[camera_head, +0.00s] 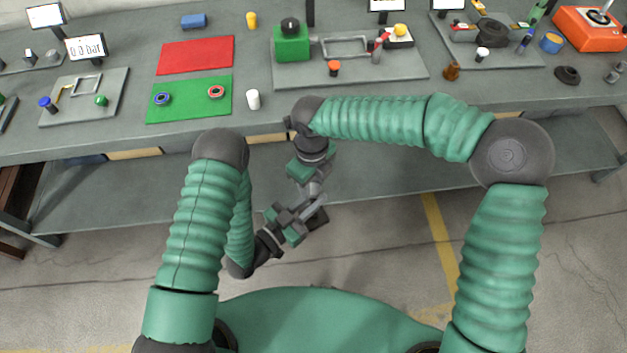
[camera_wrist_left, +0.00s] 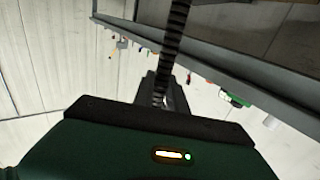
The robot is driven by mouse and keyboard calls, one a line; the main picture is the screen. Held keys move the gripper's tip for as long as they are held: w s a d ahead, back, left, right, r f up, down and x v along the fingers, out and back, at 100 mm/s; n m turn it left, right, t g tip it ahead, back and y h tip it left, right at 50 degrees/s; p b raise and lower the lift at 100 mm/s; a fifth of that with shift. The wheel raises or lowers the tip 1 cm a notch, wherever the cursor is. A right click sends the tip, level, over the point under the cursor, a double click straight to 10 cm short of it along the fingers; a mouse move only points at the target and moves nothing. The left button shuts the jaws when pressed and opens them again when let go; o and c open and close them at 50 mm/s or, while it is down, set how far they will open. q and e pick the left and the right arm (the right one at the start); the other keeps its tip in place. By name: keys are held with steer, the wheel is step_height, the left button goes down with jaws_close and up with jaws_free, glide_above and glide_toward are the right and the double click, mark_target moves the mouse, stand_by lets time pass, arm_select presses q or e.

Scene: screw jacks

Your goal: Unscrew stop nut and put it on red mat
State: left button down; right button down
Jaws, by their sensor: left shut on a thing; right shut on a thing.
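The red mat (camera_head: 196,55) lies bare on the bench, left of centre in the head view. My two grippers are close together in front of the bench, below its top. My left gripper (camera_head: 311,212) is shut on a part of the screw jack; my right gripper (camera_head: 315,188) is shut just above it in the picture. A dark ribbed screw (camera_wrist_left: 176,40) rises from between my left fingers in the left wrist view. The fingers and arms hide most of the held parts. I cannot make out the stop nut or which part each gripper holds.
A green mat (camera_head: 190,112) with a blue ring (camera_head: 162,98) and a red ring (camera_head: 216,92) lies before the red mat. A white cylinder (camera_head: 253,99) stands beside it. A green block device (camera_head: 291,46) stands to the right. The bench's front edge is close to my arms.

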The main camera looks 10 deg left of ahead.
steer(key=shift+w+n, duration=0.1)
steer(key=shift+n, duration=0.2)
steer(key=shift+r, duration=0.15)
steer(key=shift+r, duration=1.1)
